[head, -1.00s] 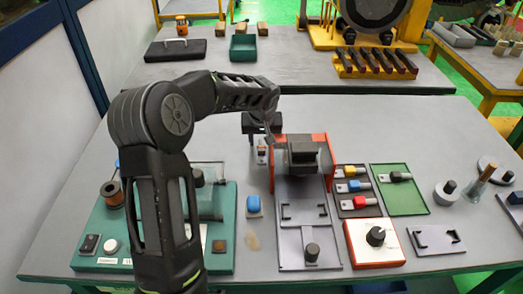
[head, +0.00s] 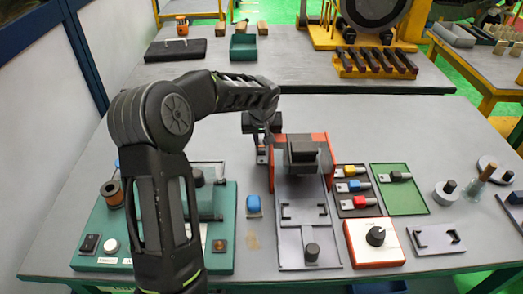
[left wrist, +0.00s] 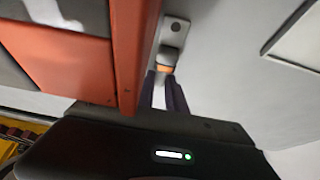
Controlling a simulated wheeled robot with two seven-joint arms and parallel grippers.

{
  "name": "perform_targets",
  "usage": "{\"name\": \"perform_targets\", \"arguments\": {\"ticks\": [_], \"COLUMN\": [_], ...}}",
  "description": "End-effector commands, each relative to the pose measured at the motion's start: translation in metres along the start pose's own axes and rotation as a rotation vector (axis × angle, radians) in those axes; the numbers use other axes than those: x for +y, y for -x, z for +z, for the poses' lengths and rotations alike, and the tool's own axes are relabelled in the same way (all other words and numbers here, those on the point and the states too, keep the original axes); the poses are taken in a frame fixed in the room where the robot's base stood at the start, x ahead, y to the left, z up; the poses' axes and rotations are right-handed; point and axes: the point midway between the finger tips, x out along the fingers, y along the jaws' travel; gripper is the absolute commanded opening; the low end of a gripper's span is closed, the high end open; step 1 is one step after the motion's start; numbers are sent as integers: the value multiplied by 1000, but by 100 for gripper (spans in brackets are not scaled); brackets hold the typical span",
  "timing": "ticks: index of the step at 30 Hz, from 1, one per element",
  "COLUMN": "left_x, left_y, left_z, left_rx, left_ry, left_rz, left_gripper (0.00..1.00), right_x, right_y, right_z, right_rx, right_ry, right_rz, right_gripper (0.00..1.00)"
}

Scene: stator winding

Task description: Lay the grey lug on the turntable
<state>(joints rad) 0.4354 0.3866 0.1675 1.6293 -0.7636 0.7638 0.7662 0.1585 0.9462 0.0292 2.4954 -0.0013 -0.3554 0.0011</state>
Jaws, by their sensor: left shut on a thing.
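My left gripper (head: 262,140) is beside the left wall of an orange fixture (head: 329,160). In the left wrist view its dark fingers (left wrist: 165,92) are closed around the end of a small part (left wrist: 173,30). That part has a pale grey plate with a dark hole, a grey collar and an orange end; I cannot tell surely whether it is the grey lug. A lug with a dark grey sleeve (head: 397,176) lies on a green tray (head: 408,202). A round grey disc (head: 490,165) at the far right may be the turntable; I cannot be sure. My right gripper is not in view.
A dark tray (head: 346,209) holds yellow, blue and red lugs. An orange-edged box with a black knob (head: 376,236) stands in front of it. A green board (head: 150,262) fills the left side. A blue part (head: 253,204) lies between.

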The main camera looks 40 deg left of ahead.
Motion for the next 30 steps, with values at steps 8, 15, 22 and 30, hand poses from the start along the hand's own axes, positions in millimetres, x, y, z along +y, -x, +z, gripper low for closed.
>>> {"name": "perform_targets", "arguments": {"ticks": [8, 15, 22, 30], "left_x": [0, 0, 0, 0], "left_y": [0, 6, 28, 73], "left_z": [0, -3, -12, -32], "left_rx": [0, 2, 4, 6], "left_ry": [0, 0, 0, 1], "left_rz": [0, 0, 1, 1], "left_gripper": [0, 0, 0, 0], "right_x": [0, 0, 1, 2], "right_y": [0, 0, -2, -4], "right_z": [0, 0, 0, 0], "right_rx": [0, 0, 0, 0], "right_ry": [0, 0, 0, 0], "right_rz": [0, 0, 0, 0], "right_gripper": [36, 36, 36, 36]}}
